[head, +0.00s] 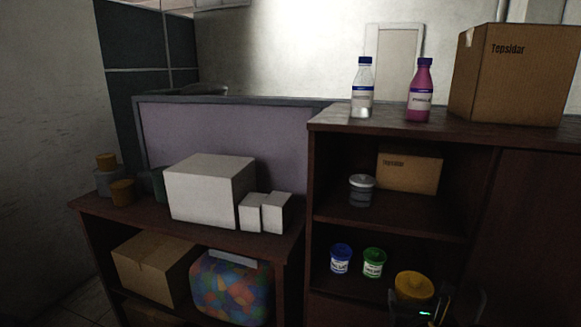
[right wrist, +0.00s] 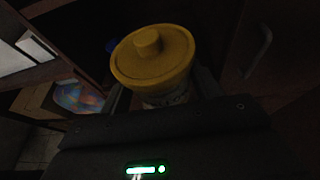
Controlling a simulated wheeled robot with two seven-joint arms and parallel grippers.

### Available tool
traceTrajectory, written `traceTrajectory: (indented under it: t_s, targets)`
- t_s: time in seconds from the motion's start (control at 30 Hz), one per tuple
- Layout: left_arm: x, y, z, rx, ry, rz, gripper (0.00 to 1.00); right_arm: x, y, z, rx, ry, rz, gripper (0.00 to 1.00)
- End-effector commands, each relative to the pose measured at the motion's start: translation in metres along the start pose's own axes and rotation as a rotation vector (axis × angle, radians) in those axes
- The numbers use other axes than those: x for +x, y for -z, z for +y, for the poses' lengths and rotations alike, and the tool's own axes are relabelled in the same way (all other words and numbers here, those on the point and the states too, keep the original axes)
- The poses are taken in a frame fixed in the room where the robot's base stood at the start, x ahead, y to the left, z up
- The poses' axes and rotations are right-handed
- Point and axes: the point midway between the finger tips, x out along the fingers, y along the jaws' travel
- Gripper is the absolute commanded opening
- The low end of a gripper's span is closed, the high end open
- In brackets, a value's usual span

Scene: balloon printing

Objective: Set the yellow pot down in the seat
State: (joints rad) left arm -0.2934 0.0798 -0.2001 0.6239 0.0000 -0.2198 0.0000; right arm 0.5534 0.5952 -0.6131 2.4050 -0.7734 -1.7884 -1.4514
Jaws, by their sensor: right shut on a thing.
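The yellow-lidded pot (head: 414,285) is at the lower right of the head view, in front of the lower shelf. It also shows in the right wrist view (right wrist: 152,58), with its round yellow lid and knob facing the camera. My right gripper (head: 412,300) is shut around the pot's body below the lid; the fingers are mostly hidden in shadow. A blue pot (head: 340,259) and a green pot (head: 374,263) stand side by side on the lower shelf. I cannot make out the seat clearly. My left gripper is not in view.
A grey jar (head: 361,190) and a small carton (head: 408,172) stand on the shelf above. Two bottles and a large carton (head: 515,80) stand on top of the cabinet. White boxes (head: 210,188) occupy the left counter. A cabinet door handle (right wrist: 260,52) is right of the gripper.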

Motion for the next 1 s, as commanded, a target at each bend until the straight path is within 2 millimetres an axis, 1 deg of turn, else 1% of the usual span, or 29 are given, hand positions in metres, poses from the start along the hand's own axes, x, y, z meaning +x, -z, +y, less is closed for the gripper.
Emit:
traceTrajectory:
  t_s: [0.03, 0.23, 0.33, 0.5, 0.7, 1.0]
  targets:
    - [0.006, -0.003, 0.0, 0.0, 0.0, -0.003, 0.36, 0.002, -0.004, 0.006, -0.005, -0.025, -0.003, 0.35]
    - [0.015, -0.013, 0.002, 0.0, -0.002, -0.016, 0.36, 0.004, -0.026, 0.025, -0.035, -0.126, -0.001, 0.35]
    - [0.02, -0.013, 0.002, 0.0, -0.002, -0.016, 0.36, 0.004, -0.038, 0.033, -0.05, -0.169, 0.0, 0.35]
    - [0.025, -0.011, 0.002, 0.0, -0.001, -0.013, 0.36, 0.003, -0.054, 0.04, -0.068, -0.215, 0.0, 0.35]
    - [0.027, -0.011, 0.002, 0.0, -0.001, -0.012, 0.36, 0.003, -0.064, 0.042, -0.082, -0.239, -0.001, 0.35]
    - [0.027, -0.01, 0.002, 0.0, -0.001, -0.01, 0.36, 0.003, -0.066, 0.042, -0.087, -0.242, -0.001, 0.35]
